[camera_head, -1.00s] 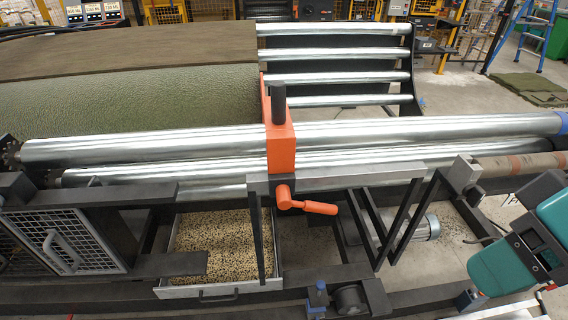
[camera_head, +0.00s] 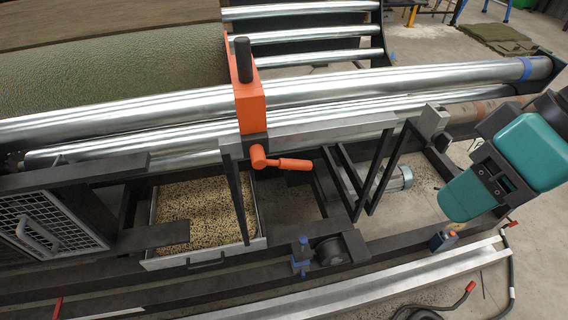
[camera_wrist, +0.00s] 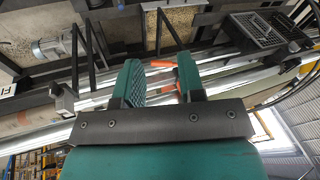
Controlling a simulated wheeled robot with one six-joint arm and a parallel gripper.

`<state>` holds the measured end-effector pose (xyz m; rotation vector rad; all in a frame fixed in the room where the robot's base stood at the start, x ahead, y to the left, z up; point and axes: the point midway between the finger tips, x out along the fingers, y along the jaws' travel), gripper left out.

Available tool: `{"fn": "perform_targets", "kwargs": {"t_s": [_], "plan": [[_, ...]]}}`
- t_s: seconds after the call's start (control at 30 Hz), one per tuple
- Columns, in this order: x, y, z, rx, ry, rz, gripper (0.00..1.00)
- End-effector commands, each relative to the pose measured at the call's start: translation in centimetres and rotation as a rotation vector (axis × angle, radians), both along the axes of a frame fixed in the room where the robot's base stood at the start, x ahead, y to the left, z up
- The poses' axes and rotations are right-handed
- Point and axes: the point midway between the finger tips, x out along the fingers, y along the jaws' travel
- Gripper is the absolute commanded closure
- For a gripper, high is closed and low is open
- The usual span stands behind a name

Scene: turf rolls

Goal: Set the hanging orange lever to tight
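The orange lever (camera_head: 285,163) is on the front of the machine, below an orange block (camera_head: 250,108) with a black post. In the head view its handle points right, nearly level, from a round pivot at its left end. In the wrist view an orange handle (camera_wrist: 161,63) shows between the fingers and beyond them, partly hidden by the right finger. My gripper (camera_wrist: 160,66) is open, its two teal fingers apart with nothing held. In the head view my teal arm is at the right, well apart from the lever; the fingertips cannot be made out there.
Long metal rollers (camera_head: 370,84) run behind the lever. A grey frame bar (camera_head: 320,131) and black struts stand just above and right of it. A tray of granules (camera_head: 205,263) and a mesh cage (camera_head: 48,228) lie left. A metal rail (camera_head: 380,279) crosses the front.

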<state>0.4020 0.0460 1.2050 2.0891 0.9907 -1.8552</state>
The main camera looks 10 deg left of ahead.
Motion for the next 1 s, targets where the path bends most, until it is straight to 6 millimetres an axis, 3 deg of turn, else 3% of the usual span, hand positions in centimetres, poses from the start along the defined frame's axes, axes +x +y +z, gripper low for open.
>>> {"fn": "perform_targets", "kwargs": {"t_s": [0.03, 0.13, 0.37, 0.6, 0.8, 1.0], "plan": [[0.5, 0.2, 0.1, 0.001, 0.001, -0.004, 0.76], [2.3, 1.0, 0.1, 0.002, 0.007, -0.021, 0.99], [10.5, 5.4, -0.9, 0.013, 0.026, -0.107, 1.0], [17.8, 10.6, -4.4, 0.026, 0.04, -0.198, 1.0], [20.6, 13.1, -6.6, 0.034, 0.044, -0.239, 1.0], [21.2, 13.6, -7.1, 0.037, 0.043, -0.248, 1.0]]}}
